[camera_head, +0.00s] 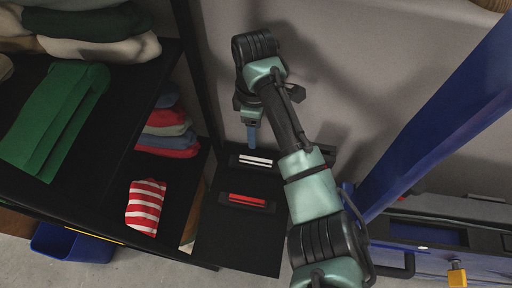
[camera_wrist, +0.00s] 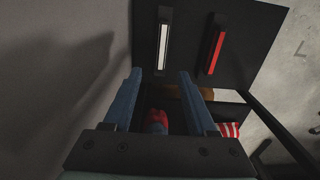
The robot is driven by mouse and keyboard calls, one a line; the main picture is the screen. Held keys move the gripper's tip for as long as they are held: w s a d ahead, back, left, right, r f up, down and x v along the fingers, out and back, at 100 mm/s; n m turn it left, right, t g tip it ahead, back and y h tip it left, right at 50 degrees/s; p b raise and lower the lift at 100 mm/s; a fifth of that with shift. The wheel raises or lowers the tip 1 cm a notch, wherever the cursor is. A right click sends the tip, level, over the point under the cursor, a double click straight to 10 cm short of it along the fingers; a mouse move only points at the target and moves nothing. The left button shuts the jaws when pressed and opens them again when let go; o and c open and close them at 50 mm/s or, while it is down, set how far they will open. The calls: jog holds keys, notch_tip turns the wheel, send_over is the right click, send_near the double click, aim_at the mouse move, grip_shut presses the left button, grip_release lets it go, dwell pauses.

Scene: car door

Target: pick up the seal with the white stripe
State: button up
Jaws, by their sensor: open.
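The seal with the white stripe (camera_head: 251,161) is a short dark strip lying near the far end of a black board (camera_head: 232,245). In the wrist view the white-striped seal (camera_wrist: 163,45) is ahead of my fingertips, roughly in line with the gap between them. My gripper (camera_head: 252,136) has blue fingers and hangs just beyond the white-striped seal in the head view. In the wrist view my gripper (camera_wrist: 160,77) is open, with nothing between its fingertips. I cannot tell its exact height above the board.
A similar seal with a red stripe (camera_head: 247,199) lies nearer on the same board. A dark shelf with folded clothes (camera_head: 62,110) stands at left. A blue post (camera_head: 440,120) slants at right. A grey wall (camera_head: 350,60) is behind my arm.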

aim_at(256, 159)
jog(key=f+b, duration=0.1)
jog(key=f, duration=0.3)
jog(key=f+b, duration=0.1)
jog(key=f, duration=0.8)
jog(key=shift+s+d+b, duration=0.15)
jog(key=shift+s+b, duration=0.15)
jog(key=shift+b, duration=0.1)
jog(key=shift+r, duration=0.1)
grip_shut()
